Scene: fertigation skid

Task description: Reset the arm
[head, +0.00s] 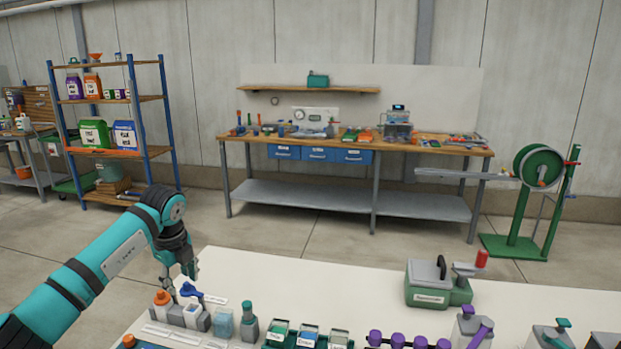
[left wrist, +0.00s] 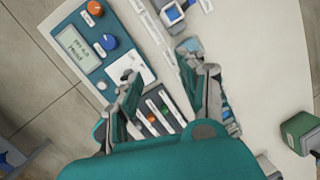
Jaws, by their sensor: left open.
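My left arm (head: 95,270) comes in from the left in the head view, and its gripper (head: 178,278) hangs over the left end of the white bench (head: 300,270), fingers pointing down. In the left wrist view the same gripper (left wrist: 162,65) has its two fingers spread apart with nothing between them. Below it is a teal meter panel (left wrist: 85,50) with a display, an orange knob and a blue knob. My right arm and gripper are in neither view.
Close to the left gripper stand an orange-capped bottle (head: 162,298), a blue-topped item (head: 191,291) and a teal-capped bottle (head: 249,322). A green device with a red handle (head: 438,284) stands further right. Bare bench lies between. A workbench (head: 350,143) and shelf rack (head: 118,155) stand behind.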

